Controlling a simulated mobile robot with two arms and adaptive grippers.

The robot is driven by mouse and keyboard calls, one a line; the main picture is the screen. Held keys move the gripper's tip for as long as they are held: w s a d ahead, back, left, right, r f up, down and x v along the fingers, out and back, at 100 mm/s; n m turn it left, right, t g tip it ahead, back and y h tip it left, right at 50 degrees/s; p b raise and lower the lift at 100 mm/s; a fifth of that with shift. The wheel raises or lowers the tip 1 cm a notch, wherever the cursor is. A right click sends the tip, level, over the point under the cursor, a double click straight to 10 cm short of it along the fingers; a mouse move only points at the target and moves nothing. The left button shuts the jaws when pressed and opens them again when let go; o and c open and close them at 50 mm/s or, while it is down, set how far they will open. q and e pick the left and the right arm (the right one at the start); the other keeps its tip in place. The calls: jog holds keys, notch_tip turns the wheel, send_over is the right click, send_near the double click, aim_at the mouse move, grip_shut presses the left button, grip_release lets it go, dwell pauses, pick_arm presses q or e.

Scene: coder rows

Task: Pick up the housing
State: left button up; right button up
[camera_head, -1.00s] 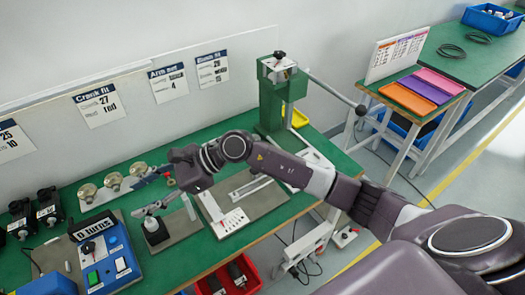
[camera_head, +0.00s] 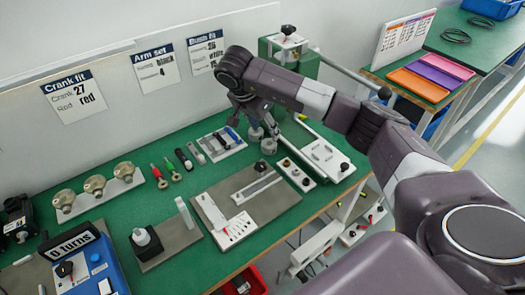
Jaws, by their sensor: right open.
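My right gripper (camera_head: 262,122) points down over the back right of the green bench, with its fingers apart. Small grey cylindrical parts (camera_head: 268,146) stand just below and beside the fingertips, partly covered by them. I cannot tell whether the fingers touch them. Several brass-coloured round bodies (camera_head: 95,186) stand in a row on a pale strip at the left of the bench, well away from the gripper. Which of these parts is the housing is not clear from the picture. My left gripper is not in view.
A rack of tools (camera_head: 222,143) lies left of the gripper. A white fixture plate (camera_head: 322,153) lies to its right, a green press (camera_head: 290,52) behind. A grey board (camera_head: 262,208) lies in front. A blue control box (camera_head: 88,268) stands front left.

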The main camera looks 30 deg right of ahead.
aim_at(269, 144)
jog(key=x, duration=0.4)
jog(key=shift+w+a+f+p, duration=0.1)
jog(key=shift+a+f+p, duration=0.1)
jog(key=shift+f+p, duration=0.15)
jog(key=x, duration=0.3)
jog(key=shift+w+f+p, duration=0.2)
jog(key=shift+f+p, duration=0.1)
jog(key=shift+f, duration=0.05)
jog(key=shift+d+f, duration=0.1)
jog(key=shift+f, duration=0.05)
jog(key=c, duration=0.8)
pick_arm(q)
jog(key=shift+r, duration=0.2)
pick_arm(e)
jog(key=shift+w, duration=0.1)
jog(key=shift+c, duration=1.1)
